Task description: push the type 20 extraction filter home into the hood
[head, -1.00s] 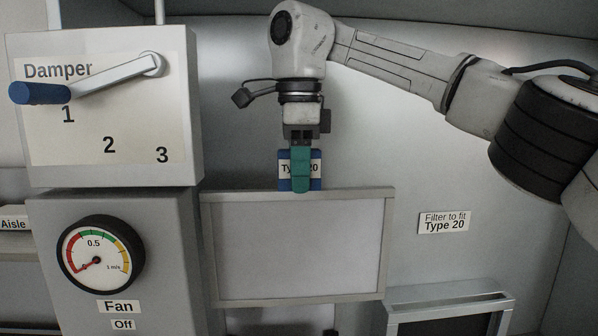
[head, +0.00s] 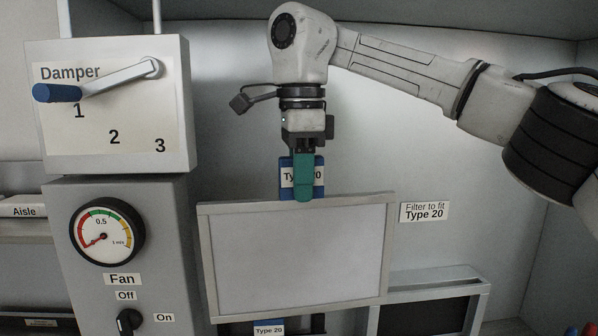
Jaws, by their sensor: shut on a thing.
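The extraction filter is a pale flat panel (head: 290,260) in a grey frame, with a blue tab (head: 287,178) labelled Type 20 at its top edge. My gripper (head: 303,185) is shut on the blue tab from above; a teal finger covers the middle of its label. The panel hangs upright below the gripper, with its top edge slightly sloped. The panel hides what is straight behind it. I cannot tell which part is the hood's opening, or whether the filter touches anything behind or below.
A sign (head: 425,211) reads "Filter to fit Type 20". A grey-framed dark recess (head: 425,312) is at lower right. Another Type 20 label (head: 268,330) shows under the panel. At left are the damper box (head: 110,140) with its lever at 1, and the fan gauge (head: 107,232).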

